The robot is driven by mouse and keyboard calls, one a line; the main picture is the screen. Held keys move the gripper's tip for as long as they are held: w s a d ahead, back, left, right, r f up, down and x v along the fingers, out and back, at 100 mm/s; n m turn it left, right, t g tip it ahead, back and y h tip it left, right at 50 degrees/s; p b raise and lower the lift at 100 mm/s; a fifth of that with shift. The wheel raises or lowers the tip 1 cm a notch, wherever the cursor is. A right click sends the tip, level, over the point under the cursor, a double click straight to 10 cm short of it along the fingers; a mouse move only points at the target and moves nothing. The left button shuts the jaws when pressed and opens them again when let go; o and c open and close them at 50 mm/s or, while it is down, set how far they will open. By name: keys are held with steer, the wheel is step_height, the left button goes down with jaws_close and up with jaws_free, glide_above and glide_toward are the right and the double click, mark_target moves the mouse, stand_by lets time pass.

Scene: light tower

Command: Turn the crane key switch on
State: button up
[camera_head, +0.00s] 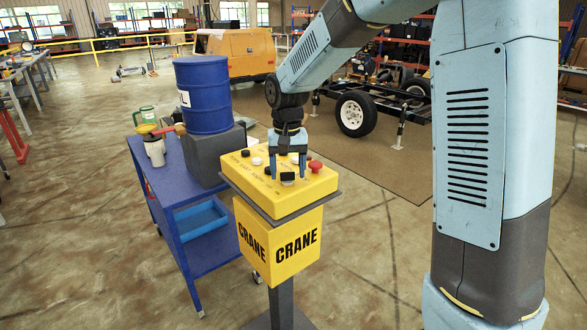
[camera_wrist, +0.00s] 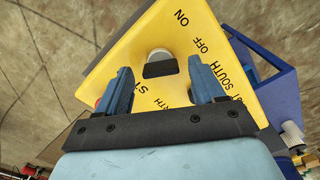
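The yellow crane control box (camera_head: 283,242) stands on a grey pedestal, with "CRANE" on its sides. The key switch (camera_wrist: 160,66) is a black bar on a round silver base in the wrist view, near the "ON" and "OFF" labels. It also shows as a small black block in the head view (camera_head: 288,178). The bar lies about level across the wrist picture. My gripper (camera_head: 288,170) points down at the box top. Its two blue fingers are open, one on each side of the switch, with gaps visible. Whether the fingertips reach down to the bar's height is unclear.
A red mushroom button (camera_head: 315,166) sits right of the gripper on the box top, and black and white buttons sit to the left. A blue cart (camera_head: 184,190) with a blue drum (camera_head: 204,95) stands left of the box. The floor in front is clear.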

steer(key=shift+r, duration=0.1)
step_height(320, 180, up, 14)
steer(key=shift+f, duration=0.25)
stand_by(0.5)
steer(key=s+d+r+t, duration=0.3)
steer(key=s+d, duration=1)
steer(key=s+d+f+t, duration=0.2)
steer(key=s+d, duration=0.5)
steer(key=s, duration=0.6)
steer(key=shift+f+m+t, duration=0.3)
steer(key=shift+f, duration=0.6)
